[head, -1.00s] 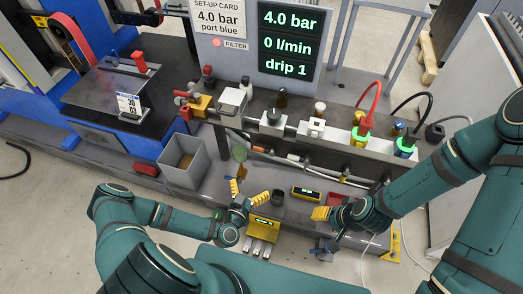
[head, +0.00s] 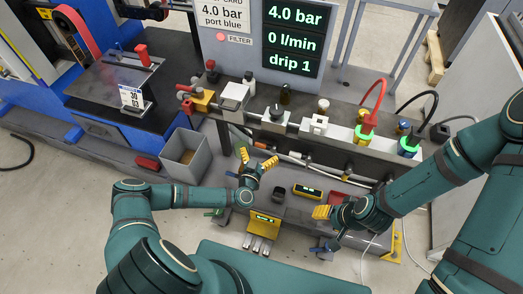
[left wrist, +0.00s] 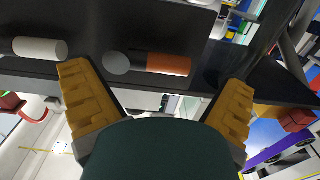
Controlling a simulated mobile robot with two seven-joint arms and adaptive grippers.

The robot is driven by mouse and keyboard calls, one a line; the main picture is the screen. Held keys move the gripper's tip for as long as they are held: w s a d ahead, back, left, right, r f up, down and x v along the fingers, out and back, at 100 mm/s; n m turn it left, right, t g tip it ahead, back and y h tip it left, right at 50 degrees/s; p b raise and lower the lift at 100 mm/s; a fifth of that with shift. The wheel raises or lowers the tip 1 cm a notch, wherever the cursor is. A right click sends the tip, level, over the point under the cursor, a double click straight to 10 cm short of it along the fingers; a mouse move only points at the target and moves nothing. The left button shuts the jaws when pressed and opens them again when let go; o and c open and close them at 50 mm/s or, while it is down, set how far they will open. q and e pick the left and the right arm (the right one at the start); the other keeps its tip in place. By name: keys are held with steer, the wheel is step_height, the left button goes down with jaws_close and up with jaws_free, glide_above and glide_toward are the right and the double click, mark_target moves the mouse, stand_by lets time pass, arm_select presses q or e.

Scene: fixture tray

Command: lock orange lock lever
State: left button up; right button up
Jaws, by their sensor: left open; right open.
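In the left wrist view, an orange cylinder (left wrist: 168,64) with a grey round end lies across the dark bench front, between and beyond my finger tips. I take it for the orange lock lever, but cannot tell whether it is locked. My left gripper (head: 256,160) is open and empty, its yellow fingers spread just in front of the bench's pipe row; it also shows in the left wrist view (left wrist: 155,76). No contact with the cylinder shows. I cannot pick the lever out surely in the head view. My right gripper (head: 321,213) is open near the lower right shelf.
A pale cylinder (left wrist: 40,48) lies left of the orange one. A grey bin (head: 183,157) stands left of my left gripper. A yellow device (head: 262,228) and a small yellow display (head: 308,191) lie near the grippers. Red and black hoses rise at the bench's right.

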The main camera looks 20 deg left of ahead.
arm_select(q)
steer(key=shift+w, duration=0.75)
